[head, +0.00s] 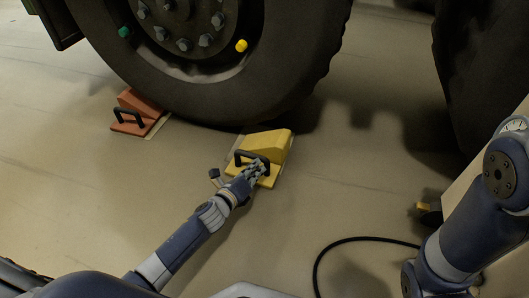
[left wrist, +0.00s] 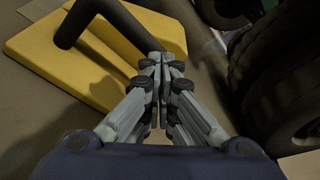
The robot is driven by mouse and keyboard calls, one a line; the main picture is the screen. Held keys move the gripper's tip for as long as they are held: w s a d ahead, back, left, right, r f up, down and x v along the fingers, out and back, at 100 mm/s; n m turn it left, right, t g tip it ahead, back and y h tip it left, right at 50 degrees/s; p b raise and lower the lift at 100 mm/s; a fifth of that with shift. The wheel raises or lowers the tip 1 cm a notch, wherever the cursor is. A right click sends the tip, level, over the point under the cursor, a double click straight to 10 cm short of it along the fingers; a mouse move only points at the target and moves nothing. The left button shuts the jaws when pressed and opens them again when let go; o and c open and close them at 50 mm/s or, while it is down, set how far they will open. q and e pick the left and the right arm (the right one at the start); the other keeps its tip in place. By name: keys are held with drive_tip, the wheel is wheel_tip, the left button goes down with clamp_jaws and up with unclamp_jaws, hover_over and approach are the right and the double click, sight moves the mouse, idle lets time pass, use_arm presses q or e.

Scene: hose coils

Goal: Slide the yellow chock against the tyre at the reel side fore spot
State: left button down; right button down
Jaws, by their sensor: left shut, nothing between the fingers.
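The yellow chock (head: 268,142) sits on the floor at the near lower right of the big dark tyre (head: 305,65), close to it; I cannot tell whether they touch. A black handle stands on the chock's near side. A pale floor patch shows at its left edge. My left gripper (head: 259,168) is shut and empty, right at the handle. In the left wrist view its fingers (left wrist: 161,66) are together beside the black handle, over the yellow chock (left wrist: 85,78); they do not enclose the handle. My right gripper is out of view.
An orange chock (head: 139,105) with a black handle stands left of the tyre on a pale patch. Another tyre (head: 480,60) rises at the right. The floor at left is clear.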

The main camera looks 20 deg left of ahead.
sight(261, 156)
use_arm(q)
drive_tip(key=shift+w+d+b, duration=0.1)
drive_tip(key=shift+w+b, duration=0.65)
drive_tip(key=shift+w, duration=2.95)
drive_tip(key=shift+s+p, duration=0.4)
drive_tip(key=shift+s, duration=0.7)
drive_tip(key=shift+s+p, duration=0.35)
drive_tip(key=shift+s, duration=1.1)
